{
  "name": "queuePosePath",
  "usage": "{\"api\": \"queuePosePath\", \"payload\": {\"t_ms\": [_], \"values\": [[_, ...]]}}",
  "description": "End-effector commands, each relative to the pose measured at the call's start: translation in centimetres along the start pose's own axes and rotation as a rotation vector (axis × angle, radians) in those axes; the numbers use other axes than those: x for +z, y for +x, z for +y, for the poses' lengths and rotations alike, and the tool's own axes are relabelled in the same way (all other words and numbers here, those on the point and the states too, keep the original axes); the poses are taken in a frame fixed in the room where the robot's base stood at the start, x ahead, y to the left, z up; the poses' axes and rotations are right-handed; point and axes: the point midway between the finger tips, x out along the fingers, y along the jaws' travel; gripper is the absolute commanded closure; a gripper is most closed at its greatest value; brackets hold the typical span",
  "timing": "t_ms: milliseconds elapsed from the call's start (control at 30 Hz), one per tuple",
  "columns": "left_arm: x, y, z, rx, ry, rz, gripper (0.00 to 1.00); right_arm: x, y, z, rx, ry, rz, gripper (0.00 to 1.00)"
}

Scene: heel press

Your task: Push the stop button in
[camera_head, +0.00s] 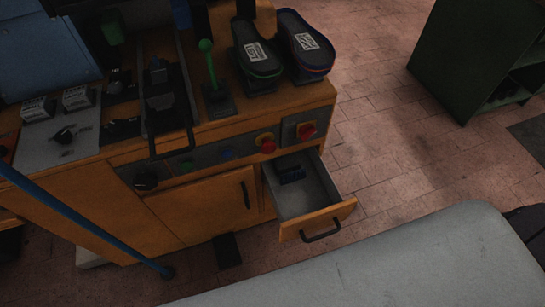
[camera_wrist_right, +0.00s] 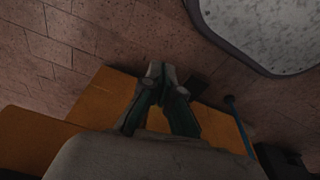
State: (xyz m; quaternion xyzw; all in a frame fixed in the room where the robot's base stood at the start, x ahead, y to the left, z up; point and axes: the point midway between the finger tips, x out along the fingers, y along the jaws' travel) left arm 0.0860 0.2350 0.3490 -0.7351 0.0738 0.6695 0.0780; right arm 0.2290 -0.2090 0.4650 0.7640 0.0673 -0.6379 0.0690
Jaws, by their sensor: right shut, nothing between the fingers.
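Two red buttons with yellow surrounds sit on the front panel of the orange machine (camera_head: 205,200): one red button (camera_head: 267,145) left of the corner and another red button (camera_head: 306,131) on a grey box at the right corner. I cannot tell which is the stop button, nor how far either is pressed. Neither gripper shows in the head view. In the right wrist view my right gripper (camera_wrist_right: 161,72) is shut and empty, with orange panels of the machine (camera_wrist_right: 105,95) behind it. No red button shows in that view. My left gripper is out of view.
An open drawer (camera_head: 333,214) juts out below the red buttons. Two shoe soles (camera_head: 258,58) and a green-knobbed lever (camera_head: 207,62) stand on top. A blue rod (camera_head: 85,220) slants at left. A dark green cabinet (camera_head: 465,60) stands right; tiled floor between is clear.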

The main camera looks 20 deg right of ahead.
Motion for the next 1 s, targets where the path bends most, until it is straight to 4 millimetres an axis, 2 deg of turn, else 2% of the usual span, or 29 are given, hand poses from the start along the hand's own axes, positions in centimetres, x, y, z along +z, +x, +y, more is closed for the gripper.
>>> {"api": "queuePosePath", "payload": {"t_ms": [100, 200, 400, 567, 667, 733, 800, 1000], "values": [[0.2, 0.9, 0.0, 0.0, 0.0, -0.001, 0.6, -3.3, -3.4, 0.2, 0.003, 0.005, 0.03, 1.0], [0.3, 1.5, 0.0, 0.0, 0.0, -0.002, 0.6, -5.4, -6.7, 0.4, 0.005, 0.009, 0.049, 1.0], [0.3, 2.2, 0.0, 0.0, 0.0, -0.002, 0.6, -7.8, -12.6, 0.6, 0.008, 0.018, 0.08, 1.0], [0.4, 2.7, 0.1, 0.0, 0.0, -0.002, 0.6, -9.0, -16.8, 0.6, 0.003, 0.041, 0.12, 1.0], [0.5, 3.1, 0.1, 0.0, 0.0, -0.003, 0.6, -9.9, -19.2, 0.3, -0.011, 0.079, 0.169, 1.0], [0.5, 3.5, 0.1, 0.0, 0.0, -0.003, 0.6, -11.2, -21.0, -0.3, -0.04, 0.146, 0.246, 1.0], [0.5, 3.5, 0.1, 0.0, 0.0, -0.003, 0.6, -12.7, -21.7, -0.9, -0.085, 0.235, 0.331, 1.0], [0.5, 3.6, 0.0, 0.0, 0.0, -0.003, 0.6, -15.9, -22.1, -2.3, -0.205, 0.443, 0.51, 1.0]]}}
